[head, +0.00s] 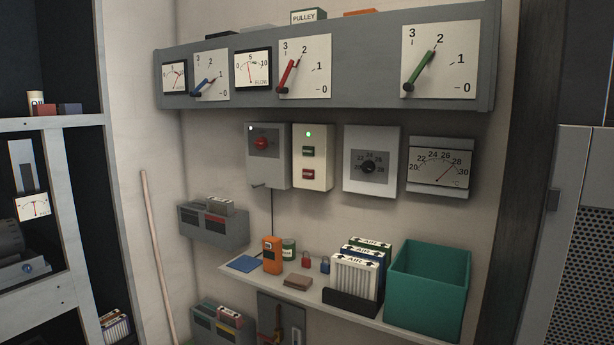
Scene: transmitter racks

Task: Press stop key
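A cream control box (313,158) hangs on the back wall below the long gauge panel. It has a lit green lamp (308,134) at its top. Below the lamp is a dark green key (308,152), and lower down a red key (308,177). Lettering on the keys is too small to read, so I cannot confirm which says stop. A grey box (267,158) with a red round knob (261,143) hangs just to its left. Neither of my grippers shows in the head view.
A grey dial box (371,161) and a temperature gauge (440,166) hang to the right. The shelf below carries an orange device (272,255), padlocks, air filters (357,279) and a teal bin (428,290). A pole (158,255) leans left. The wall before the keys is unobstructed.

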